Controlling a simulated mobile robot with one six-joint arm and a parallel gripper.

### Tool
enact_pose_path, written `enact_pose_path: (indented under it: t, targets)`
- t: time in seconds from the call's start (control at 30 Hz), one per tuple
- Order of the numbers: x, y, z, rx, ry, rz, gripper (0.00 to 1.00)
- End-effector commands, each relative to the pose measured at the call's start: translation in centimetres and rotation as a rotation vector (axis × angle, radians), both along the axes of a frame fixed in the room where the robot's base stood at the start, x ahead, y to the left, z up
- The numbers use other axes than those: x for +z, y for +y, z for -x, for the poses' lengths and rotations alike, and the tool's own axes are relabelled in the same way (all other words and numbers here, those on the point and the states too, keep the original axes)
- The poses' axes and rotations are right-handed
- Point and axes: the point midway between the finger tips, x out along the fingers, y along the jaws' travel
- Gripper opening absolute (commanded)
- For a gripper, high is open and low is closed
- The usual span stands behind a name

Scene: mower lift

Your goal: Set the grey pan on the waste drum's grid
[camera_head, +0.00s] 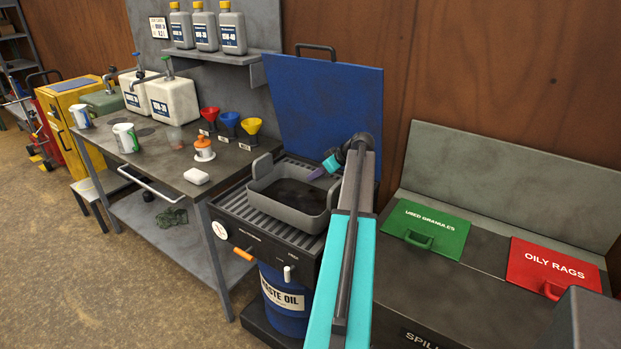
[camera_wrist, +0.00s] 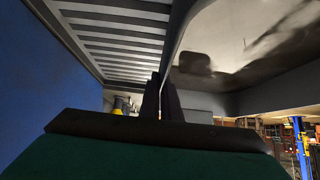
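The grey pan (camera_head: 285,210) is a square, open tray with dark liquid inside. In the head view it is over the slatted grid (camera_head: 262,228) of the blue waste drum (camera_head: 285,312). I cannot tell whether it touches the slats or hangs just above them. In the wrist view the pan's wall (camera_wrist: 181,40) runs down between the dark fingers of my gripper (camera_wrist: 161,98), which look closed on it. The grid (camera_wrist: 120,45) shows beside the pan there. My arm hides part of the pan's right side in the head view.
The blue lid (camera_head: 325,105) stands open behind the grid. To the left is a workbench (camera_head: 150,165) with canisters, funnels and mugs. To the right is a grey spill bin with a green lid (camera_head: 425,228) and a red lid (camera_head: 555,268).

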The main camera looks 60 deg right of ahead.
Motion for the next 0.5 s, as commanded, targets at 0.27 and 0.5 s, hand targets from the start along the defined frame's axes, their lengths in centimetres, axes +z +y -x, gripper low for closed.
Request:
enact_pose_path:
  t: [0.27,0.5]
  targets:
    - [0.0,-0.8,-1.7,-0.001,-0.002,-0.002,0.0]
    - [0.0,-0.8,-1.8,-0.001,-0.003,-0.002,0.0]
